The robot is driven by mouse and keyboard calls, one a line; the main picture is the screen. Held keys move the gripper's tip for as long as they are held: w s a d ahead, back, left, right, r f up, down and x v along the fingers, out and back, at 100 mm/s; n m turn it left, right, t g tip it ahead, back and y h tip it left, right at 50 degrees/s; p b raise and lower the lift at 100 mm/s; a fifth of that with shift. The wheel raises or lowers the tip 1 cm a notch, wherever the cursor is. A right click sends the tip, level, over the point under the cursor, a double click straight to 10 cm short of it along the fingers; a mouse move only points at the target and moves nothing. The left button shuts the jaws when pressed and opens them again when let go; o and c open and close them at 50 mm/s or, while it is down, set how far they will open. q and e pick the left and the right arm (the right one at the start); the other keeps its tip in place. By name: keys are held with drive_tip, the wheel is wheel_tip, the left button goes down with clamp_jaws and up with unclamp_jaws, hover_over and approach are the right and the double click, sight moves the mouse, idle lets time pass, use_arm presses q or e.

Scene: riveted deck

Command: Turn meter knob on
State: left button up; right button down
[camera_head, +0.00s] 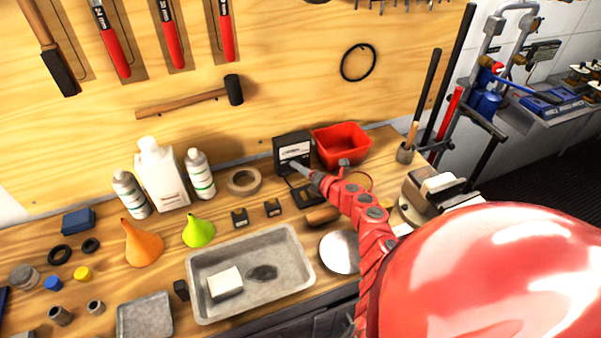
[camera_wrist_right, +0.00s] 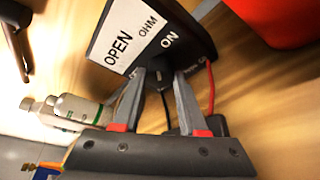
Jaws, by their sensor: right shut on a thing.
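The meter (camera_head: 293,145) is a small black box with a white face, standing on the workbench against the wooden backboard. In the right wrist view the meter (camera_wrist_right: 122,45) fills the upper middle, tilted in the picture, with the words OPEN, OHM and ON on it. My right gripper (camera_head: 299,169) reaches the lower front of the meter. In the right wrist view the right gripper (camera_wrist_right: 159,74) has its two fingers either side of the meter's small dark knob (camera_wrist_right: 160,79), shut on it. The knob is mostly hidden between the fingertips. My left gripper is not in view.
A red bin (camera_head: 342,146) stands close to the right of the meter. A tape roll (camera_head: 244,181), white bottles (camera_head: 161,175) and a grey tray (camera_head: 250,244) lie to the left and front. A vise (camera_head: 425,195) is at the right.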

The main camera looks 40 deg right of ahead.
sight(293, 157)
idle(0.4)
drive_tip(key=shift+c, duration=2.2)
unclamp_jaws()
wheel_tip(293, 157, up, 3)
drive_tip(key=shift+r+b, duration=0.15)
drive_tip(key=shift+b, duration=0.25)
drive_tip(key=shift+s+a+r, duration=0.1)
drive_tip(key=shift+s, duration=0.2)
drive_tip(key=shift+s+a+p, duration=0.15)
drive_tip(key=shift+s+p, duration=0.2)
drive_tip(key=s+a, duration=0.2)
drive_tip(key=shift+s+a+r+p, duration=0.25)
drive_tip(key=shift+s+r+p, duration=0.1)
drive_tip(key=shift+s, duration=0.05)
drive_tip(key=s+a+p, duration=0.2)
drive_tip(key=s+a, duration=0.3)
drive_tip(key=s, duration=0.4)
drive_tip(key=shift+s+a+r, duration=0.25)
drive_tip(key=shift+a+r, duration=0.05)
drive_tip(key=shift+r, duration=0.1)
